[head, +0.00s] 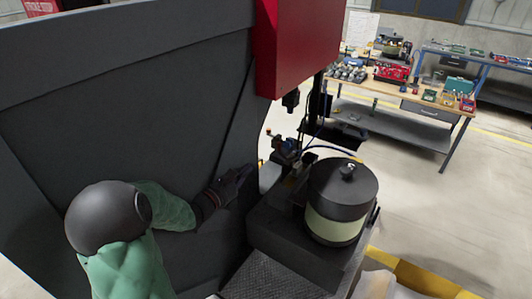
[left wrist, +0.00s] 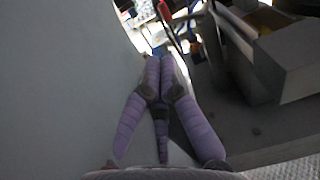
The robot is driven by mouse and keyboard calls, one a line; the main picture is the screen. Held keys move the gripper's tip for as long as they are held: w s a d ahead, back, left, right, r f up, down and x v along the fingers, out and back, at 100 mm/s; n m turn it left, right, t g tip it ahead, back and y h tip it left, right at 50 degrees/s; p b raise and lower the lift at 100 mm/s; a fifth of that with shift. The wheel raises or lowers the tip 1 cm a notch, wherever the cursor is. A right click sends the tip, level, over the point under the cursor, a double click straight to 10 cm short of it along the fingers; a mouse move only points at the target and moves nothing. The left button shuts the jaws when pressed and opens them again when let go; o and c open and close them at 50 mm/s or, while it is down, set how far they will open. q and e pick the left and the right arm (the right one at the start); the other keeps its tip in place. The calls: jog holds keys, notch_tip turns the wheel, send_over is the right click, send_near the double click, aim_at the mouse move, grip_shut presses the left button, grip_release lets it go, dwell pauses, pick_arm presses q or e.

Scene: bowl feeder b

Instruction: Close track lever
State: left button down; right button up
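The bowl feeder (head: 337,226), a black drum with a pale band and a knobbed lid, stands right of centre in the head view. A small dark track mechanism (head: 286,150) sits behind it to the left. I cannot pick out the track lever for certain. A thin red part (left wrist: 166,12) shows beyond my fingertips in the left wrist view. My left gripper (head: 238,180) is beside the dark panel, short of the mechanism. In the left wrist view its purple fingers (left wrist: 160,62) converge with tips together and nothing visible between them. My right gripper is not in view.
A large dark machine panel (head: 120,110) fills the left, close beside my left arm. A red box (head: 300,45) hangs above the mechanism. A grey block (left wrist: 285,65) stands right of the fingers. Workbenches (head: 400,95) stand far back, with open floor before them.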

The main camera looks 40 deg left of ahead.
aim_at(279, 150)
pick_arm(q)
jog(key=w+p, duration=0.1)
jog(key=w, duration=1.2)
jog(key=shift+w+a+p, duration=0.25)
jog(key=shift+w+p, duration=0.15)
jog(key=shift+w+b, duration=0.3)
jog(key=shift+b, duration=0.25)
jog(key=w+b, duration=0.3)
jog(key=b, duration=0.2)
jog(key=shift+w+d+f, duration=0.1)
jog(key=shift+d, duration=0.05)
jog(key=shift+w+d+b, duration=0.85)
jog(key=shift+w+b, duration=0.25)
jog(key=shift+b, duration=1.3)
jog(key=shift+d, duration=0.1)
dwell(0.4)
